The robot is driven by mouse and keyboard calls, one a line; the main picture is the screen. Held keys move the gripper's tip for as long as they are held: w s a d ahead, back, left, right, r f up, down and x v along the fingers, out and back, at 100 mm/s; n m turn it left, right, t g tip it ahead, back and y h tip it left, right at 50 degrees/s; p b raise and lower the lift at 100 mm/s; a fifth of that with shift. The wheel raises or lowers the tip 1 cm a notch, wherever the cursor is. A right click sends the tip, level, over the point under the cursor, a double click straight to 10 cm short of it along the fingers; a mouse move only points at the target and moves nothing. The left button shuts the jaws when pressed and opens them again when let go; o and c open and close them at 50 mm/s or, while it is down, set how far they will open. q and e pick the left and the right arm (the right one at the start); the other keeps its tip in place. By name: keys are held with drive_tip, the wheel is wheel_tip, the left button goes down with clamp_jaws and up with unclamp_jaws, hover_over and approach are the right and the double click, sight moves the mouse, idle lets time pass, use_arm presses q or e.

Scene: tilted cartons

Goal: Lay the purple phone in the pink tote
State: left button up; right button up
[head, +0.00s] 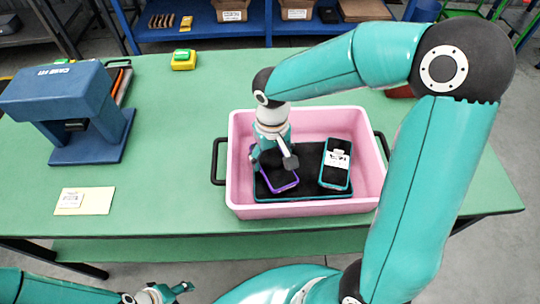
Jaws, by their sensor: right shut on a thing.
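The pink tote (238,136) stands on the green table, with a dark handle at each side and a dark liner (308,190) in it. My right gripper (276,168) reaches down inside the tote, shut on the purple phone (289,186). The phone is inside the tote walls, low over the liner at the left; I cannot tell whether it touches the liner. Its far part is hidden by the gripper. A second phone with a teal edge and a white label (336,162) lies on the liner at the right. My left gripper (184,288) is low at the bottom left, away from the tote; its jaws are too small to judge.
A blue press-like machine (70,100) stands at the table's left. A yellow-green item (183,60) is at the back edge. The table between machine and tote is clear.

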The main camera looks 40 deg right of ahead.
sight(272, 160)
drive_tip(key=shift+f+b, duration=0.45)
drive_tip(key=shift+f, duration=0.1)
drive_tip(key=o, duration=1.3)
drive_tip(key=shift+r, duration=0.15)
drive_tip(key=shift+r+p, duration=0.25)
drive_tip(key=shift+p, duration=0.15)
wheel_tip(272, 160, up, 12)
drive_tip(key=shift+r+p, duration=0.25)
drive_tip(key=shift+p, duration=0.2)
